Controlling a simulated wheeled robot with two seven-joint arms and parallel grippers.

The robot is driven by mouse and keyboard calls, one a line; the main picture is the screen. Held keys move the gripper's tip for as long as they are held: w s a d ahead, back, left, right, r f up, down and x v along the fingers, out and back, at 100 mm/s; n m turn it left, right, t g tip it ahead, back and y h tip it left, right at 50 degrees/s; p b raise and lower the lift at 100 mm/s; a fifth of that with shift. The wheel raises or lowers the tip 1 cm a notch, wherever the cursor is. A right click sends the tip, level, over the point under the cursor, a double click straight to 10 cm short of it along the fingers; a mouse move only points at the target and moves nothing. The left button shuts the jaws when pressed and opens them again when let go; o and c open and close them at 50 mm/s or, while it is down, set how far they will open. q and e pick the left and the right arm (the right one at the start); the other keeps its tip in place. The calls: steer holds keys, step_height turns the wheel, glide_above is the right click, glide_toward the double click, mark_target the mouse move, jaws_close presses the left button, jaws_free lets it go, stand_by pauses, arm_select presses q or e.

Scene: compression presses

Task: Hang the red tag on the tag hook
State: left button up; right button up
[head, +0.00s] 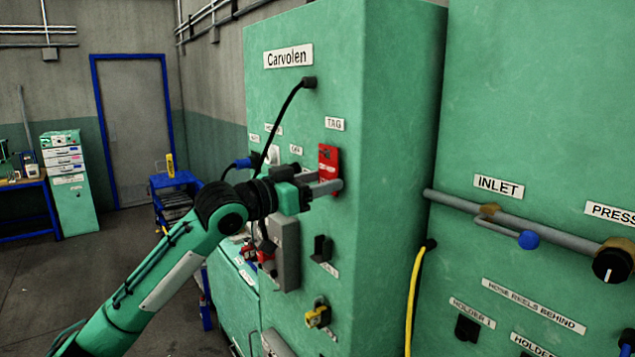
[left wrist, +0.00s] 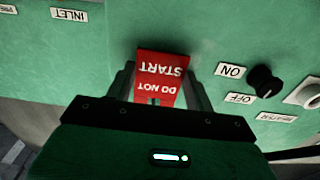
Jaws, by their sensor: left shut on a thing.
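The red tag (head: 328,160) is at the green cabinet front, just below the "TAG" label (head: 334,124). In the left wrist view the red tag (left wrist: 160,78) reads "DO NOT START", upside down in that picture. My left gripper (head: 328,188) is shut on the tag, one finger on each side of it; it also shows in the left wrist view (left wrist: 158,85). The tag hook cannot be made out; the tag and fingers cover the area under the label. I cannot tell whether the tag touches a hook. My right gripper is not in view.
A black cable (head: 287,115) loops down the cabinet front near my wrist. A grey box (head: 287,252) and a yellow-handled fitting (head: 318,315) are below my gripper. In the left wrist view a black knob (left wrist: 265,82) is right of the tag. A pipe (head: 455,203) runs along the right cabinet.

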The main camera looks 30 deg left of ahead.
arm_select(q)
steer(key=o, duration=0.8)
steer(key=shift+o, duration=0.2)
steer(key=b+v, duration=0.8)
steer(key=v, duration=0.5)
steer(key=shift+s+a, duration=0.2)
steer(key=shift+s, duration=0.2)
